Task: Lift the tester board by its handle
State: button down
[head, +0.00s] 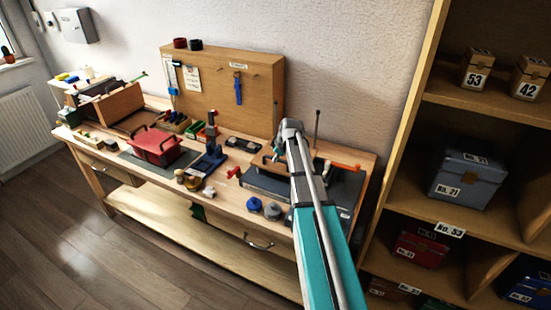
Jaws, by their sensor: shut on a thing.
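My arm reaches over the right end of the workbench, and my gripper (278,155) points down at a brown wooden board (263,162), which looks like the tester board. The gripper is shut on the board's handle; the handle itself is too small and too covered to make out. The board is at or just above a dark flat case (262,186). I cannot tell whether there is a gap between them. My arm hides the board's right part.
A wooden back panel (222,90) rises behind. An orange-tipped bar (343,167) lies right of my arm. Shelves (466,107) stand at the right.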

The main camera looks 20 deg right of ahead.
notch_tip(320, 180, up, 14)
jog(key=p, duration=1.4)
jog(key=shift+f, duration=0.15)
jog(key=c, duration=0.6)
grip_release()
jog(key=shift+c, duration=0.2)
